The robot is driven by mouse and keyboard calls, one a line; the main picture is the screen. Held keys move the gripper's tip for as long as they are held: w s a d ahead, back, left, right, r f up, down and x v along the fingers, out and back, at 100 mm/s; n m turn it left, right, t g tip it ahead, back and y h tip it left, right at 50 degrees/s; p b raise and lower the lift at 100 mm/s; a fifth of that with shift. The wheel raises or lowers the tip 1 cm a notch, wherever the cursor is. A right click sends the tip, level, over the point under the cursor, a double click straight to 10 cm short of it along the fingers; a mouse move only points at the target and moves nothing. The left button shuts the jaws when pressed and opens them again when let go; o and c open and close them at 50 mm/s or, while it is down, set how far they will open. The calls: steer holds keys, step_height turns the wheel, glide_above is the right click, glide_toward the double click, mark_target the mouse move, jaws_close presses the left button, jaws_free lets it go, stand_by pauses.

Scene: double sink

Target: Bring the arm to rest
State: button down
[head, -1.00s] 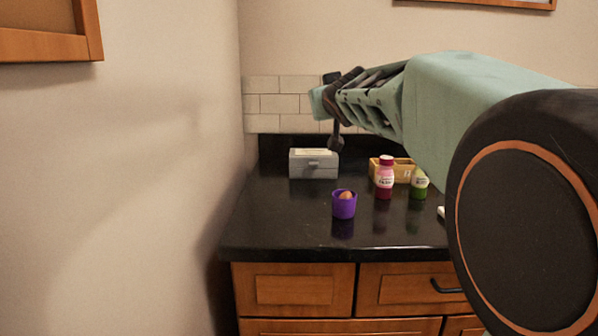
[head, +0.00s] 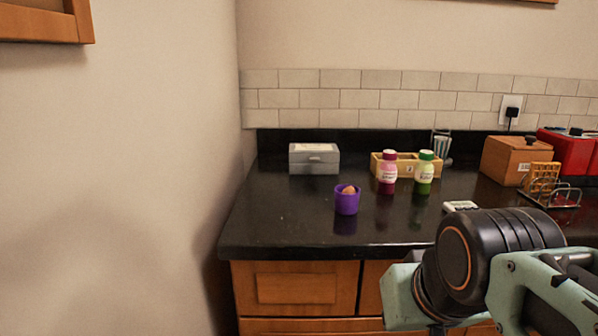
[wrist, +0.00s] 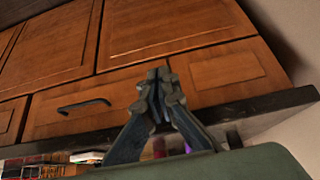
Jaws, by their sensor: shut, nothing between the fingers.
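My gripper (wrist: 158,78) shows in the wrist view with its two fingers closed together and nothing between them. It is in front of the wooden drawer fronts, apart from them. In the head view my arm (head: 480,265) is folded low at the right, in front of the counter, and the fingers cannot be made out there.
The black counter (head: 285,220) holds a purple cup (head: 347,203) with a brownish round thing in it, a grey box (head: 314,160), pink (head: 388,175) and green-capped (head: 424,175) bottles, and a wooden box (head: 515,160). Wooden drawers (wrist: 180,55) are close to my gripper.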

steer(key=s+f+g, duration=0.1)
steer(key=s+f, duration=0.3)
steer(key=s, duration=0.1)
step_height(320, 180, up, 35)
steer(key=w+p, duration=0.1)
steer(key=p, duration=3.3)
steer(key=shift+w+a, duration=0.15)
steer(key=shift+a, duration=0.15)
